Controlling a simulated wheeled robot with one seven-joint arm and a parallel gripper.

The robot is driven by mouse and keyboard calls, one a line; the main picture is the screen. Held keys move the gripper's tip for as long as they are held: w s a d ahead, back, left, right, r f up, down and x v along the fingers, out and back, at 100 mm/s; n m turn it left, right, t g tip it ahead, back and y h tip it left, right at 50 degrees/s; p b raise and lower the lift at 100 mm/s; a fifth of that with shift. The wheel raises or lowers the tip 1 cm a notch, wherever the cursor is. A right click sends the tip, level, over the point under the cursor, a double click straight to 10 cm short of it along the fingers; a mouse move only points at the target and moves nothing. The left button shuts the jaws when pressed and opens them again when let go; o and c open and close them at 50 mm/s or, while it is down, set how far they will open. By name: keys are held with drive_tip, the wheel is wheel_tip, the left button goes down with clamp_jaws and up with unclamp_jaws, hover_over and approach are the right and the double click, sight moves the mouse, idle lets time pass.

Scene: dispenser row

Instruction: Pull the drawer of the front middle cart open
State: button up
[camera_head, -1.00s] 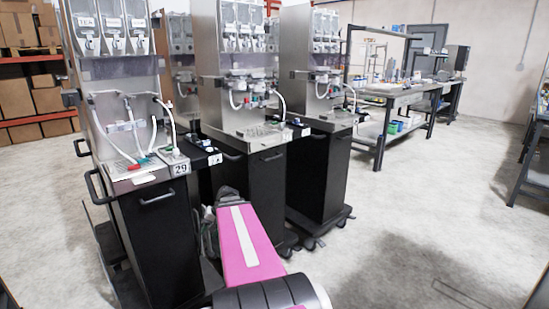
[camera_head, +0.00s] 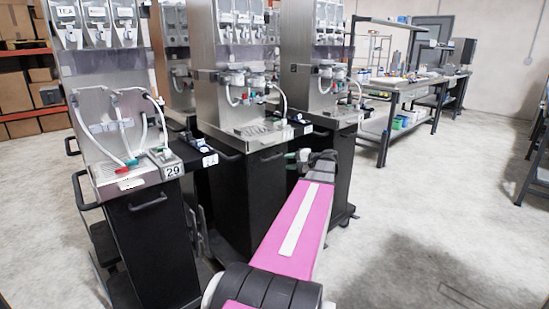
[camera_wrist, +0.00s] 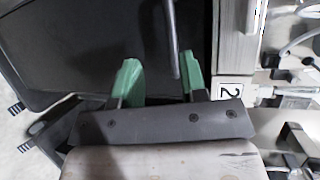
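The front middle cart (camera_head: 235,200) has a dark drawer front below a steel top. Its bar handle (camera_head: 272,156) runs along the upper part of that front. In the wrist view the dark front (camera_wrist: 85,40) fills the upper left, and the handle (camera_wrist: 173,40) comes down from the top edge. My gripper (camera_wrist: 160,78) is open, with two green fingers apart. The handle's lower end appears between them, closer to the right finger; I cannot tell whether it touches. In the head view my gripper (camera_head: 298,156) is beside the cart's upper right, partly hidden by my arm.
The left cart (camera_head: 150,230), labelled 29, stands nearest. Another cart (camera_head: 338,170) stands close behind my gripper to the right. A workbench (camera_head: 392,100) is at the back right and shelves with boxes (camera_head: 25,90) at the back left. The floor (camera_head: 430,230) at right is clear.

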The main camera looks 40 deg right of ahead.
sight(274, 158)
drive_tip(key=shift+t, duration=0.4)
drive_tip(key=x, duration=0.3)
drive_tip(key=d+x, duration=0.1)
drive_tip(key=x, duration=0.1)
drive_tip(key=w+x, duration=0.1)
drive_tip(key=x, duration=0.2)
drive_tip(key=shift+w+r, duration=0.25)
drive_tip(key=shift+r, duration=0.1)
drive_tip(key=shift+c, duration=0.3)
clamp_jaws()
